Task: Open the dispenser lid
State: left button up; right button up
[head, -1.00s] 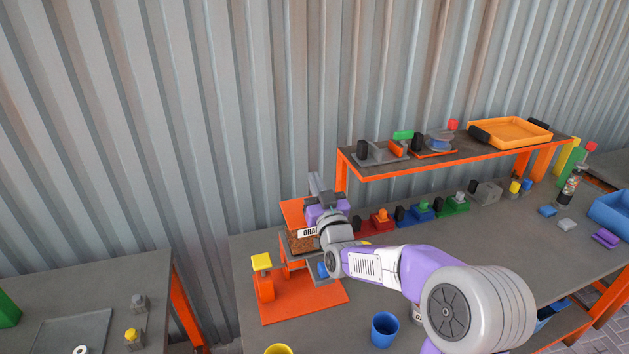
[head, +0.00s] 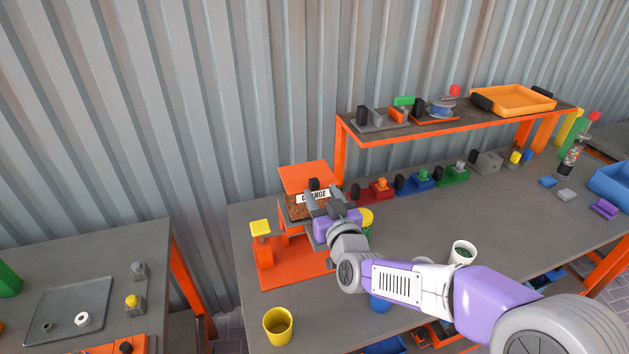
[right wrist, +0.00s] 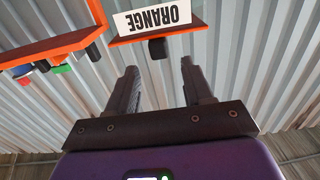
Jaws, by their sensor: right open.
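The dispenser on the orange base (head: 285,275) has a hopper of brown granules (head: 294,212) with a white label (head: 316,196). The label reads ORANGE in the right wrist view (right wrist: 153,18). The flat orange lid (head: 305,174) appears closed on the hopper. A black knob (head: 314,183) sits at the lid's front edge and also shows in the right wrist view (right wrist: 157,48). My right gripper (head: 331,196) is open and empty, in front of the hopper. In the right wrist view, the knob lies between and beyond the fingertips (right wrist: 160,72). My left gripper is not in view.
A yellow-topped orange post (head: 262,245) stands left of the hopper. A yellow cup (head: 278,326) is at the front. A blue cup (head: 380,303) is partly hidden by my arm. A white cup (head: 462,253) stands to the right. An orange-edged shelf (head: 440,129) runs behind.

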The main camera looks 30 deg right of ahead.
aim_at(315, 183)
jog(key=x, duration=0.6)
jog(key=shift+w, duration=0.25)
grip_shut()
